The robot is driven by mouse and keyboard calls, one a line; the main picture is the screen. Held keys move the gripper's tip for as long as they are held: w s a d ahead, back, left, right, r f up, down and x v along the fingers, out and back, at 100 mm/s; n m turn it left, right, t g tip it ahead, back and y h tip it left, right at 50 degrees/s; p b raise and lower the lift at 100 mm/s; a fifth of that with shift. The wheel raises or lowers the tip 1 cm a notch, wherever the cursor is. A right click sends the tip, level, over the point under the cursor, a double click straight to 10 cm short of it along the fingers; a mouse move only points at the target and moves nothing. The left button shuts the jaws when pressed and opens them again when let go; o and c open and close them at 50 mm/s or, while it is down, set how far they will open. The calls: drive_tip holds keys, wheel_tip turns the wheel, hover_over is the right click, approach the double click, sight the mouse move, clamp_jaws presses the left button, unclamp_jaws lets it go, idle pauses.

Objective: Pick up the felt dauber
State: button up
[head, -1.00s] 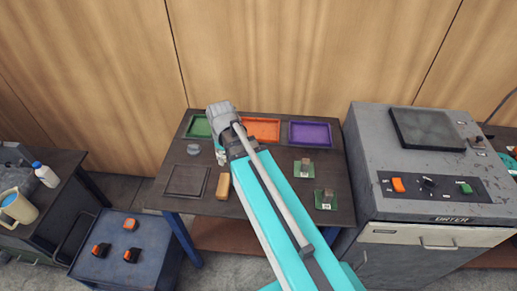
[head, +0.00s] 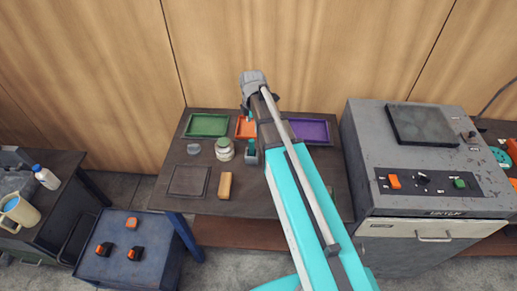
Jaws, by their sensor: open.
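I cannot pick out the felt dauber for certain. A small grey block with a dark green upright part (head: 251,154) stands on the dark table, just left of my arm, and may be it or its holder. My arm reaches up over the table from the bottom. Its jaws cannot be made out; the arm hides that end. No object is seen held.
A green tray (head: 207,125), a partly hidden orange tray (head: 241,130) and a purple tray (head: 309,131) line the table's back. A wooden block (head: 224,186), a dark square plate (head: 189,181) and a grey round piece (head: 193,149) lie left. A grey machine (head: 430,155) stands right.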

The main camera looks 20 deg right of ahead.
sight(253, 140)
idle(0.4)
wheel_tip(253, 140, down, 9)
drive_tip(key=b, duration=0.8)
drive_tip(key=shift+w+r+b, duration=0.1)
drive_tip(key=shift+r+b, duration=0.1)
drive_tip(key=shift+b, duration=0.15)
drive_tip(key=shift+a+f+b, duration=0.15)
drive_tip(key=shift+f+b, duration=1.15)
drive_tip(key=shift+a+f+b, duration=0.15)
drive_tip(key=shift+f+b, duration=1.15)
drive_tip(key=shift+c, duration=0.3)
clamp_jaws()
